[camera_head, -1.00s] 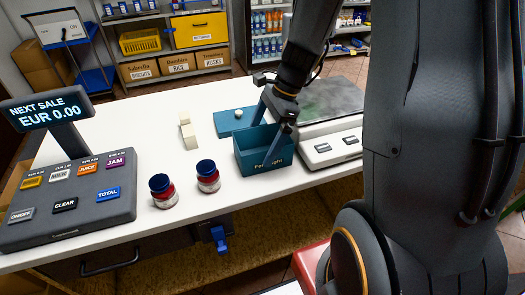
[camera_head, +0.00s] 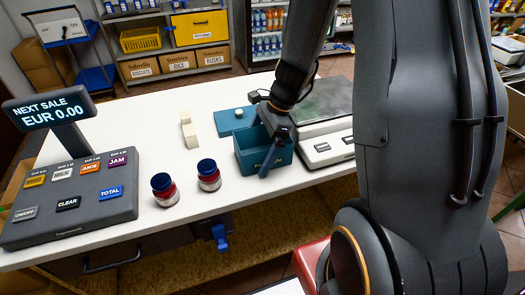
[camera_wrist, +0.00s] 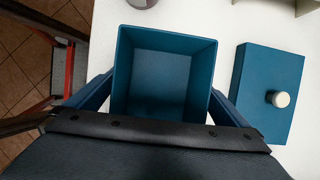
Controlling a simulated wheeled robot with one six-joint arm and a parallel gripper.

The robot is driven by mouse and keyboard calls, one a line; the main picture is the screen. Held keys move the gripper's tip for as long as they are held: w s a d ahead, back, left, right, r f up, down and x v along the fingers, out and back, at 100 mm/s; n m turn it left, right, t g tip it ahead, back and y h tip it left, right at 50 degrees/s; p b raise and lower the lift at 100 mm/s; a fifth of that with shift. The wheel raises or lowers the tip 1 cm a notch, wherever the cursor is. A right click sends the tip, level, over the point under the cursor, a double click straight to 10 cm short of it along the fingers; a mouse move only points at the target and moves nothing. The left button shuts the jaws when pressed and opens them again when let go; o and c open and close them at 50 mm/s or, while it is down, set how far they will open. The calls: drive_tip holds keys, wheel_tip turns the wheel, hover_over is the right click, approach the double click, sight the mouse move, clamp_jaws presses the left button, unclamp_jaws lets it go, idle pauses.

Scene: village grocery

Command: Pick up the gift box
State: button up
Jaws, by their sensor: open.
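The gift box is an open teal box (camera_head: 248,158) on the white counter, with lettering on its front partly hidden by my gripper. In the wrist view the box (camera_wrist: 165,75) looks empty inside. Its flat teal lid (camera_head: 228,121) with a white knob lies apart behind it; in the wrist view the lid (camera_wrist: 262,75) is to the right. My gripper (camera_head: 268,152) is over the box. In the wrist view my gripper (camera_wrist: 162,90) is open, with one finger beside the left wall and one beside the right wall. Whether the fingers touch the walls is unclear.
A scale (camera_head: 322,148) stands close to the right of the box. The till (camera_head: 70,200) is far left.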

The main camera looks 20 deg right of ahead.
drive_tip(key=c, duration=1)
drive_tip(key=shift+c, duration=0.2)
